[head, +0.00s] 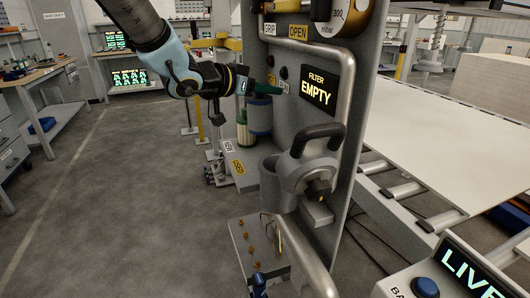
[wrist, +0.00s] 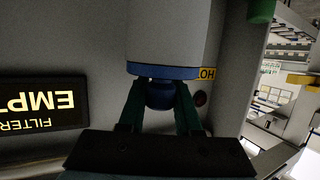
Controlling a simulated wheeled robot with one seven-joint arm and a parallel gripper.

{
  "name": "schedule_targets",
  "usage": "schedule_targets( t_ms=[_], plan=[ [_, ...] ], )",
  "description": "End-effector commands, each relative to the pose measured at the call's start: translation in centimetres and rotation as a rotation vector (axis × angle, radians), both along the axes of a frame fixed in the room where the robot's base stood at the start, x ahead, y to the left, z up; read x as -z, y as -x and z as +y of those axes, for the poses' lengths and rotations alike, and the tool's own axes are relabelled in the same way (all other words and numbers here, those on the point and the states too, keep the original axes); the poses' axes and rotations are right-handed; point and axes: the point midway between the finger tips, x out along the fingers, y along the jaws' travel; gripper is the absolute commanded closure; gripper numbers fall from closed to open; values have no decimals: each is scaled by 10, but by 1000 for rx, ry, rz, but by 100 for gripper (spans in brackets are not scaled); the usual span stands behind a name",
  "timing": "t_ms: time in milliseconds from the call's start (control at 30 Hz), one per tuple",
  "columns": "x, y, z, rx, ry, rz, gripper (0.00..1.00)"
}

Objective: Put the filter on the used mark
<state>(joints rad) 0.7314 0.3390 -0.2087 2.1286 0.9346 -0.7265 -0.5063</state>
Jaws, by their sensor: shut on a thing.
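My gripper (head: 262,89) is shut on the blue knob (wrist: 160,95) on top of a filter. This filter (head: 259,117) is a grey-blue cylinder; the wrist view shows its pale body (wrist: 172,35) with a blue rim. It is upright beside the panel, and I cannot tell whether its base touches the shelf. A second filter (head: 242,130), pale with a green top, stands close to its left. The yellow used label (head: 238,167) is on the shelf's front edge; the spot behind it is partly hidden by the filters.
The panel display (head: 318,90) reads FILTER EMPTY. A grey filter housing (head: 269,187) stands below, beside a lid with a black handle (head: 318,140). A white label (head: 229,146) is on the shelf edge. Rollers carry a white sheet (head: 430,120) at right. The floor at left is clear.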

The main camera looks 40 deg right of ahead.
Motion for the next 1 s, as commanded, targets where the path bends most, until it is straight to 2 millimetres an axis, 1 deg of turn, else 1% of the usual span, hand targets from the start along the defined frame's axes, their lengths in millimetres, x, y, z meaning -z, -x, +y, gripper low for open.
schedule_targets(
  t_ms=[100,200,367,600,700,1000],
  plan=[
    [23,1,0,0,-6,5,100],
    [40,1,0,3,-5,5,100],
    [54,0,0,0,-2,2,100],
    [87,0,0,1,-3,4,100],
    [94,0,0,0,-2,1,100],
    [96,0,0,0,0,0,100]
  ],
)
